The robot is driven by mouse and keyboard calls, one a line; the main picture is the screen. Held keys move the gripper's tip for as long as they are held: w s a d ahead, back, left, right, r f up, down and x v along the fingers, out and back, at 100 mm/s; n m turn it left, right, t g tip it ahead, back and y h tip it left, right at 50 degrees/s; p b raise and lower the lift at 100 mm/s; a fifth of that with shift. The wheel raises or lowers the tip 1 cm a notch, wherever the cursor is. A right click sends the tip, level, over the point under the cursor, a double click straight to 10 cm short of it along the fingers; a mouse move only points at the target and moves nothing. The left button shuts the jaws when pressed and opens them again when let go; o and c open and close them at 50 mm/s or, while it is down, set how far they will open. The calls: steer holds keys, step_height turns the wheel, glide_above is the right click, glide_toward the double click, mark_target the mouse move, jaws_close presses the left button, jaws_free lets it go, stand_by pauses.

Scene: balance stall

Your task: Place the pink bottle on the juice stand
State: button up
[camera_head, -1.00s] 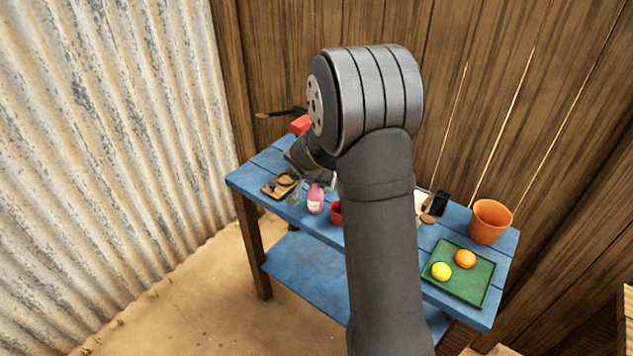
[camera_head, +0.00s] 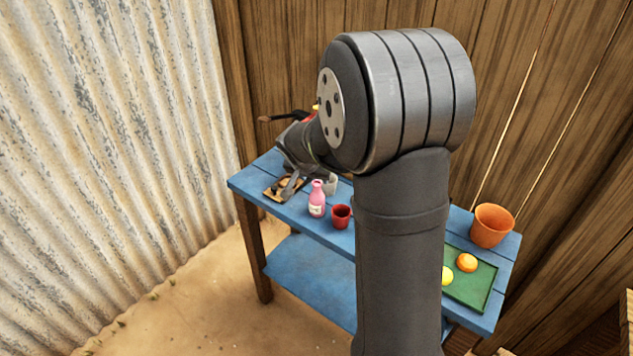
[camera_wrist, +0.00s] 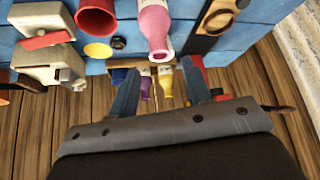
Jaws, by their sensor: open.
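The pink bottle (camera_head: 317,204) stands upright near the front edge of the blue table, left of a small red cup. It also shows in the wrist view (camera_wrist: 154,25), at the top centre. My gripper (camera_wrist: 160,70) is open, its two fingers apart with no pink bottle between them. In the head view its fingers (camera_head: 312,186) are just behind the pink bottle. Beyond the fingertips in the wrist view are a purple bottle (camera_wrist: 145,82) and a yellow bottle (camera_wrist: 166,82), by a brown wooden piece (camera_wrist: 119,63) that may be the juice stand. My arm hides much of the table's back.
The red cup (camera_head: 341,217) is close to the pink bottle. A wooden board (camera_head: 272,191) lies on the left. An orange pot (camera_head: 491,226) and a green tray (camera_head: 482,296) with round fruits are on the right. A grey-white device (camera_wrist: 45,58) with red shows in the wrist view.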

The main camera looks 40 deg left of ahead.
mark_target(317, 183)
steer(key=shift+v, duration=2.05)
steer(key=x, duration=1.2)
steer(key=shift+f, duration=0.15)
steer(key=shift+r, duration=1.45)
